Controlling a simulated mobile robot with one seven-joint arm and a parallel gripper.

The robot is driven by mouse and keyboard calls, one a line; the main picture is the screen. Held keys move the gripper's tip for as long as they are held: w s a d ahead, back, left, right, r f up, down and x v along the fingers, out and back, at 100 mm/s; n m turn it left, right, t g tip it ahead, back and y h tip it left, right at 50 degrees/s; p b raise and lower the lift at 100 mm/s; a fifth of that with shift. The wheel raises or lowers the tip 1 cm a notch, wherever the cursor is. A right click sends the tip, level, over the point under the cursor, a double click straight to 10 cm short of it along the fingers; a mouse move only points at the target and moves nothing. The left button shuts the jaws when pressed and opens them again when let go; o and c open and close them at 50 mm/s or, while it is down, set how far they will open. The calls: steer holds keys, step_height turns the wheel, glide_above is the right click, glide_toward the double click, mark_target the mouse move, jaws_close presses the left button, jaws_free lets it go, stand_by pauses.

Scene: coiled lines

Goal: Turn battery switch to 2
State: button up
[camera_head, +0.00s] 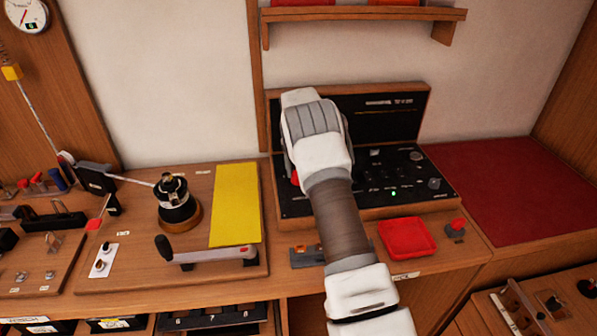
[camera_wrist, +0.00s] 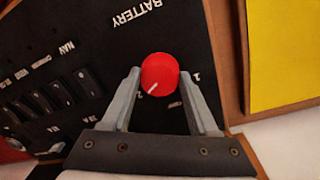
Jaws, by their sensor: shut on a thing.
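The battery switch is a round red knob (camera_wrist: 160,70) on the black panel (camera_wrist: 85,25), beside the upside-down word BATTERY (camera_wrist: 137,14). In the wrist view its white pointer line slants down and left, towards a small mark beside the left finger that I cannot read clearly. A 1 shows to the right of the knob, and another small label lies below it. My gripper (camera_wrist: 161,77) is shut on the knob, one finger on each side. In the head view the gripper hides most of the knob (camera_head: 294,177), and only a red edge shows.
The panel (camera_head: 440,200) carries other small knobs and a lit green light (camera_head: 393,193). A row of dark switches (camera_wrist: 60,92) sits left of the knob. A yellow sheet (camera_head: 234,205), a winch handle (camera_head: 210,256) and a red tray (camera_head: 406,238) lie nearby.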

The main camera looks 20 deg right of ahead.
stand_by(0.3)
steer(key=o, duration=1.4)
steer(key=r, duration=1.1)
steer(key=r+p, duration=0.1)
steer(key=r, duration=0.5)
steer(key=shift+w+a+r, duration=0.2)
steer(key=shift+w+a, duration=0.1)
steer(key=shift+a, duration=0.1)
